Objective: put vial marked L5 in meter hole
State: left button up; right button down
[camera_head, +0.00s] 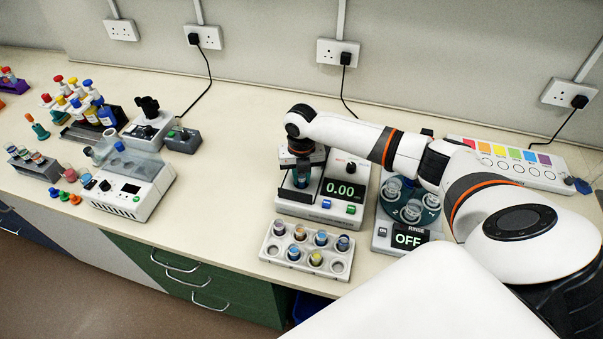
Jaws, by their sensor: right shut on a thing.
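The meter (323,208) is a white box on the bench with a display (340,189) reading 0.00. My right gripper (301,172) points down over the left part of the meter, where its hole would be. It is shut on a vial (301,181), mostly hidden by the fingers. I cannot read its mark, or tell whether its base is inside the hole or just above it. A white vial rack (264,253) stands in front of the meter with several vials in it and empty holes at its front left and front right. My left gripper is out of view.
Right of the meter is a rinse unit (382,234) reading OFF, under my right arm. A colour-strip box (550,181) stands at back right. Left are a white instrument (128,196), bottles and small racks (52,172). Bench between is clear.

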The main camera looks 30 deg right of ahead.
jog(key=shift+f, duration=0.1)
jog(key=shift+f, duration=0.35)
jog(key=shift+s+f, duration=0.1)
jog(key=shift+s, duration=0.1)
